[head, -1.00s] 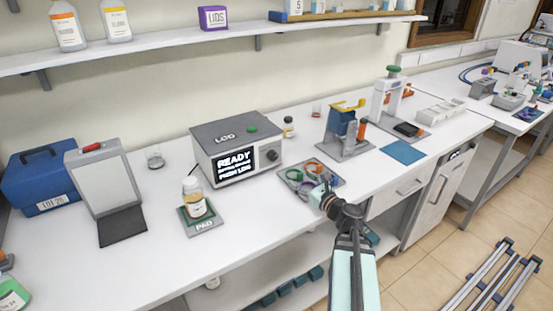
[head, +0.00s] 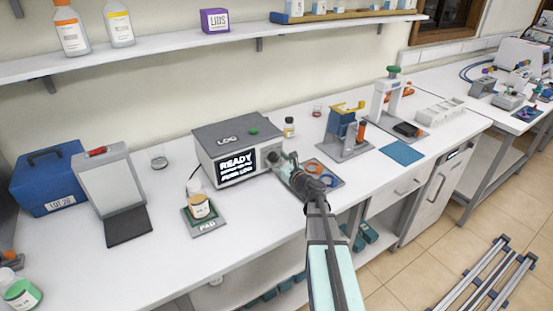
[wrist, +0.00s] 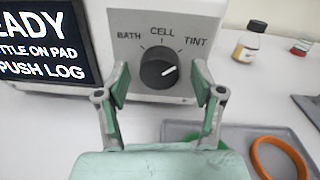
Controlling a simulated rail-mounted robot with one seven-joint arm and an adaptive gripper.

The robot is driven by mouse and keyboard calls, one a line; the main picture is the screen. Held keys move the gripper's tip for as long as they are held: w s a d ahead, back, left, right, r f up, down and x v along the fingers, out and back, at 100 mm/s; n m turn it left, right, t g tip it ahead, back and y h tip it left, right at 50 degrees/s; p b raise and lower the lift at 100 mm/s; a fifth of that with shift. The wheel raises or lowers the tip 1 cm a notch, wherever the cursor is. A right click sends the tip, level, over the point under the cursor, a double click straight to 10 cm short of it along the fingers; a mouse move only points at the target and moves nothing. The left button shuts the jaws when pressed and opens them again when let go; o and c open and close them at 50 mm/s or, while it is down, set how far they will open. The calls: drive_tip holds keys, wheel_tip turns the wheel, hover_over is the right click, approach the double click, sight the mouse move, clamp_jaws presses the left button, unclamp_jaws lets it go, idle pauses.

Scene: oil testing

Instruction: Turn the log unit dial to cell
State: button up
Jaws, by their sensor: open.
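The log unit (head: 222,144) is a grey and white box on the bench. Its lit screen (wrist: 42,45) shows "READY", a line about a bottle on the pad, and "PUSH LOG". The dark round dial (wrist: 156,71) is on its front, under the labels BATH, CELL and TINT. The dial's white mark points up and right, toward the TINT side, not at CELL. My gripper (wrist: 160,80) is open, one finger on each side of the dial in the wrist view. I cannot tell whether they touch it. In the head view my gripper (head: 280,163) hides the dial.
A bottle (head: 200,206) stands on the green PAD (head: 206,226) left of my arm. A grey tray with coloured rings (wrist: 277,151) lies below and right of the dial. A small bottle (wrist: 249,42) stands right of the log unit. A yellow-topped stand (head: 345,130) is farther right.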

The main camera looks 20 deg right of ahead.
drive_tip(key=shift+w, duration=0.1)
drive_tip(key=c, duration=1.1)
drive_tip(key=shift+c, duration=0.2)
